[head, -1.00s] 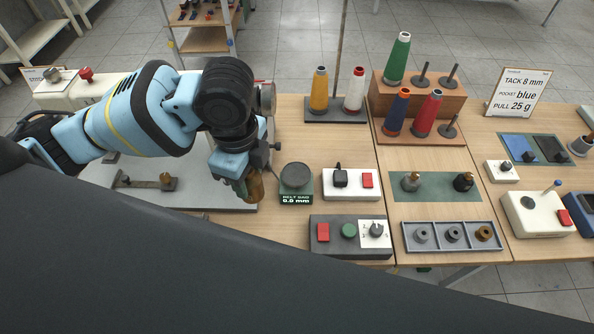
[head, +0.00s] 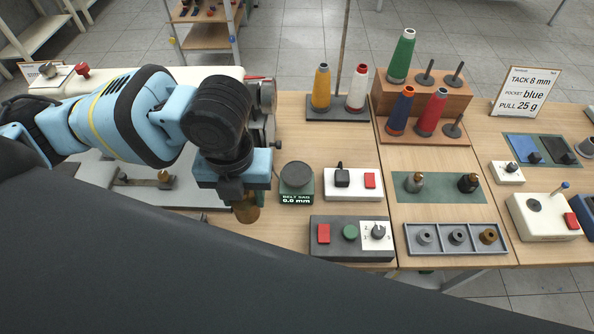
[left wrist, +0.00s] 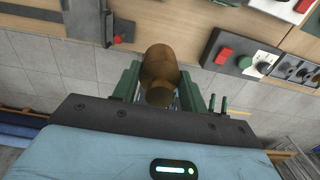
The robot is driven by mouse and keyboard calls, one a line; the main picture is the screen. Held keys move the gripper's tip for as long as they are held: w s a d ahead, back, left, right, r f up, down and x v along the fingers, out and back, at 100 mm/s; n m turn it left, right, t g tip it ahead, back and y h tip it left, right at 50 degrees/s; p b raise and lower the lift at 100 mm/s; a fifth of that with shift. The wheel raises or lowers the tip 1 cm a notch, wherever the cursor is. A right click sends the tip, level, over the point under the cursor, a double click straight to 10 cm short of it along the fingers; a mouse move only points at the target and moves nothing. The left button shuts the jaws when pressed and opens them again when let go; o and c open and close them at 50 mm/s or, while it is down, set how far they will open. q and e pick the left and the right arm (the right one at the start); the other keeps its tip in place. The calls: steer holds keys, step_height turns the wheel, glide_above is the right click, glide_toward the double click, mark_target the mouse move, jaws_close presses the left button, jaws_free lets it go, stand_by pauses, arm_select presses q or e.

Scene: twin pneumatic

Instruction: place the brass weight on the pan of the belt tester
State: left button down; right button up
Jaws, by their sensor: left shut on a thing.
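The brass weight (head: 246,209) is a brown-gold cylinder with a narrower knob. My left gripper (head: 238,195) is shut on it and holds it over the table's front part, left of the belt tester. In the left wrist view the brass weight (left wrist: 159,72) sits between the green fingers of my left gripper (left wrist: 158,88). The belt tester (head: 297,198) has a green base reading "BELT GAID 0.0 mm". Its round dark pan (head: 296,174) is on top and bare. My right gripper is not in view.
Right of the tester stands a white box with a black knob and red button (head: 353,184). A grey control box (head: 351,238) lies in front. Thread cones (head: 320,91) stand behind. A dark part of my body covers the lower left.

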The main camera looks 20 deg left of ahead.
arm_select(q)
steer(key=shift+w+r, duration=0.1)
steer(key=w+d, duration=0.2)
steer(key=w, duration=0.5)
steer(key=w+d+f, duration=0.1)
steer(key=w+d, duration=0.1)
steer(key=w, duration=0.5)
steer(key=shift+w+d+f+b, duration=0.15)
steer(key=shift+w+d+b, duration=0.05)
steer(key=shift+d+b, duration=0.2)
steer(key=shift+w+d+f, duration=0.1)
steer(key=shift+w+f, duration=0.1)
steer(key=shift+f, duration=0.7)
steer(key=shift+w+d+f, duration=0.1)
steer(key=shift+w+f, duration=0.1)
steer(key=shift+f, duration=0.7)
steer(key=shift+f, duration=0.2)
steer(key=c, duration=0.8)
jaws_free()
steer(key=shift+s, duration=0.1)
steer(key=shift+o, duration=0.2)
steer(key=shift+a, duration=0.1)
step_height(320, 180, up, 12)
